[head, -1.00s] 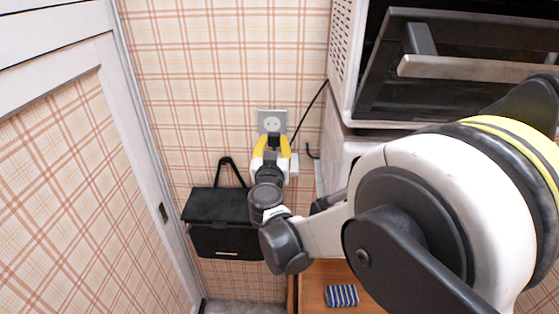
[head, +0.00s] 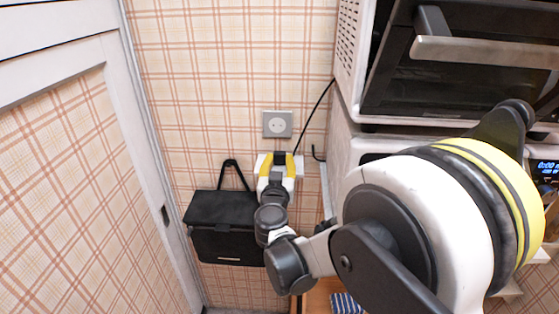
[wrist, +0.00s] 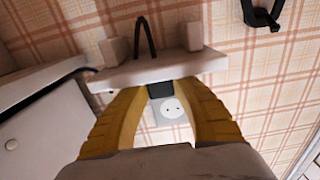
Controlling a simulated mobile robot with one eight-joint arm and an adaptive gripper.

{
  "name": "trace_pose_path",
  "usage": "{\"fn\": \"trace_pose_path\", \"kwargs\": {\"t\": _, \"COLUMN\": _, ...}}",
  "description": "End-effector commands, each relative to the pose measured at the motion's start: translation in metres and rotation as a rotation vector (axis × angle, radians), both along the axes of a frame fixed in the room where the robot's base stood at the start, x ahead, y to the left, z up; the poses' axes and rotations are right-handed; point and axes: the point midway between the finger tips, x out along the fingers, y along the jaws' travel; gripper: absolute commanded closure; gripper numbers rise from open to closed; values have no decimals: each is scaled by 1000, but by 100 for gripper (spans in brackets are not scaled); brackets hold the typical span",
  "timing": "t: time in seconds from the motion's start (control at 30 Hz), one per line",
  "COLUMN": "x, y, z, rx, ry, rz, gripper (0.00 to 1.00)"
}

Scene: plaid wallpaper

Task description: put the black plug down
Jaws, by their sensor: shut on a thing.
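The black plug (head: 280,157) is between the yellow fingers of my gripper (head: 281,163), just below the wall socket (head: 277,124) in the head view. The plug also shows as a dark block (wrist: 160,89) between the fingertips in the wrist view, partly hidden by the fingers. My gripper (wrist: 161,98) is shut on it. The socket's round face with two holes (wrist: 172,108) is bare. A white wall ledge (wrist: 140,71) with two raised blocks lies close to the fingertips and plug; I cannot tell whether they touch.
A black cord (head: 314,118) runs down the wall from the white appliance housing (head: 346,70) at the right. A black bag (head: 222,227) hangs on the wall to the left of my gripper. A door (head: 75,170) stands at the far left. Plain plaid wall surrounds the socket.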

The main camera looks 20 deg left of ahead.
Motion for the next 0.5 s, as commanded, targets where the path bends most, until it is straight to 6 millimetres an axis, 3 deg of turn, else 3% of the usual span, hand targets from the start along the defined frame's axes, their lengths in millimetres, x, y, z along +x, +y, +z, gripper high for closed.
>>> {"fn": "trace_pose_path", "kwargs": {"t": 0.07, "x": 0, "y": 0, "z": -1, "rx": 0, "ry": 0, "rz": 0, "gripper": 100}}
{"fn": "trace_pose_path", "kwargs": {"t": 0.1, "x": 0, "y": 0, "z": 0, "rx": 0, "ry": 0, "rz": 0, "gripper": 67}}
{"fn": "trace_pose_path", "kwargs": {"t": 0.17, "x": 0, "y": 0, "z": 0, "rx": 0, "ry": 0, "rz": 0, "gripper": 52}}
{"fn": "trace_pose_path", "kwargs": {"t": 0.5, "x": 0, "y": 0, "z": 2, "rx": 0, "ry": 0, "rz": 0, "gripper": 52}}
